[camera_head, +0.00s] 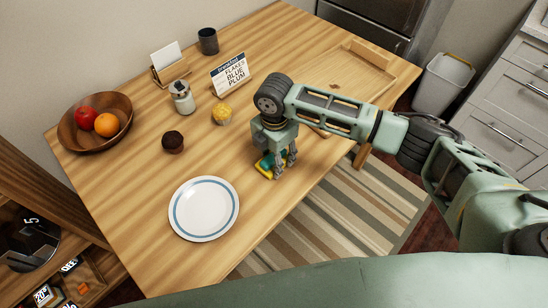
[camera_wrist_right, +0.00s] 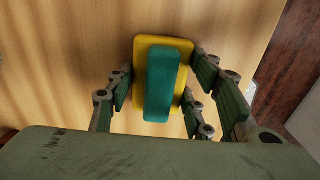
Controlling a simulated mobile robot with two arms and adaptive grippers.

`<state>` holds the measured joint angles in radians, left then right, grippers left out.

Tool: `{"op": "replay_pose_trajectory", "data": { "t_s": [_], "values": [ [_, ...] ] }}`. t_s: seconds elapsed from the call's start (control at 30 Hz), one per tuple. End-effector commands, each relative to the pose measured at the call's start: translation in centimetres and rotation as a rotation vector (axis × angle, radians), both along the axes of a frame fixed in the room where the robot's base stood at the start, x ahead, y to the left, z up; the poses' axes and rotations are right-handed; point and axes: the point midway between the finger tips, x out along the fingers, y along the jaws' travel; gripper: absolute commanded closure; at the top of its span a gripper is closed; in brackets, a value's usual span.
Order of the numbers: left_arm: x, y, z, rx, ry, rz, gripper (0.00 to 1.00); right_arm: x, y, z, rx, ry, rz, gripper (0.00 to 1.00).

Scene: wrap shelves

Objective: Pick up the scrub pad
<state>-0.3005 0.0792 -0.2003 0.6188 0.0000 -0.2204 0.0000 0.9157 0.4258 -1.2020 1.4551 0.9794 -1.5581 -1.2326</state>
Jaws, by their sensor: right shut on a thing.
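The scrub pad (camera_wrist_right: 161,87) is a yellow rectangle with a teal raised strip along its middle. In the head view the scrub pad (camera_head: 265,168) is at the tabletop near the front edge, partly hidden by my right gripper (camera_head: 277,167). In the right wrist view my right gripper (camera_wrist_right: 159,92) has its fingers on both sides of the pad and is shut on it. I cannot tell whether the pad is resting on the table or slightly lifted. My left gripper is not in view.
A white plate with a blue ring (camera_head: 204,208) lies left of the pad. A chocolate muffin (camera_head: 173,142), yellow muffin (camera_head: 222,115), glass shaker (camera_head: 182,98), menu sign (camera_head: 230,74), dark cup (camera_head: 208,41), fruit bowl (camera_head: 70,136) and wooden tray (camera_head: 349,84) are on the wooden table (camera_head: 145,215).

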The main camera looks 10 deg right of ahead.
Motion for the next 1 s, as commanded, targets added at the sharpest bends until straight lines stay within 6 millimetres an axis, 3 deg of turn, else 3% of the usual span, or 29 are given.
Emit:
{"op": "replay_pose_trajectory", "data": {
  "t_s": [0.17, 0.33, 0.7, 1.0],
  "values": [
    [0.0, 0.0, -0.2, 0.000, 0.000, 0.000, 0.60, 0.1, 0.0, 1.1, 0.001, -0.002, 0.000, 0.74],
    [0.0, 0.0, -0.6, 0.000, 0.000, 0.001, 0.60, 0.2, 0.0, 3.9, 0.002, -0.005, 0.001, 0.74],
    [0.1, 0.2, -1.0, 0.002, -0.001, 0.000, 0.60, -4.3, -6.6, 8.6, -0.001, -0.002, -0.002, 0.74],
    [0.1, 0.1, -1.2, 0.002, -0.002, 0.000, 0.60, -6.2, -9.4, 10.7, 0.001, 0.001, -0.001, 0.74]
  ]
}}
